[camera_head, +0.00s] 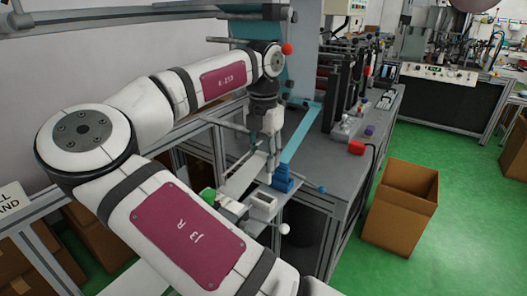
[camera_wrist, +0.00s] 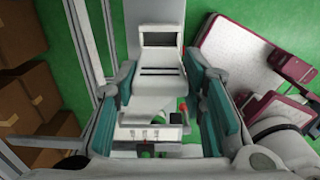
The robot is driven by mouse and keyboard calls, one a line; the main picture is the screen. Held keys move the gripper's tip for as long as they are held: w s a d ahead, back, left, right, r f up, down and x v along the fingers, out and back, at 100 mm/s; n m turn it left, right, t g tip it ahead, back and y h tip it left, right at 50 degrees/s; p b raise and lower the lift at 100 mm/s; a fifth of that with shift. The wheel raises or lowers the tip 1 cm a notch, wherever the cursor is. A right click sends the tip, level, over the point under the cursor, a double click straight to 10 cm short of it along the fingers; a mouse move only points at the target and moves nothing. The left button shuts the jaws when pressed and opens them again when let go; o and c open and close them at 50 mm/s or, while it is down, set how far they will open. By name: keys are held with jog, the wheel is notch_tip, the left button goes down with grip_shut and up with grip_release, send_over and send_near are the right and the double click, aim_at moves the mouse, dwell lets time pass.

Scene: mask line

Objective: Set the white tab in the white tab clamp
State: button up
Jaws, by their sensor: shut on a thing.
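My gripper (camera_head: 271,150) points down over the near end of the grey bench, just left of a blue stepped block. In the wrist view, its teal-padded fingers (camera_wrist: 159,74) are closed on the sides of a pale piece, which I take as the white tab (camera_wrist: 158,84). In the head view I cannot make the tab out clearly at the fingertips. A pale box-shaped fixture (camera_head: 263,201), with a white ball knob (camera_head: 285,229) near it, sits below and in front of my gripper; it looks like the white tab clamp. I cannot tell whether tab and clamp touch.
The blue stepped block (camera_head: 282,179) and a blue ball knob (camera_head: 322,189) are close on the right. A green part (camera_head: 208,195) is on the left. A red part (camera_head: 356,147) lies at the bench edge. An open cardboard box (camera_head: 401,207) stands on the green floor.

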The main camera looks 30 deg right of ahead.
aim_at(264, 181)
jog(key=shift+f+p, duration=0.5)
jog(key=shift+f, duration=1.65)
jog(key=shift+f+b, duration=1.15)
jog(key=shift+f, duration=0.95)
jog(key=shift+f, duration=0.25)
jog(key=o, duration=1.2)
notch_tip(264, 181, up, 12)
jog(key=shift+a, duration=0.1)
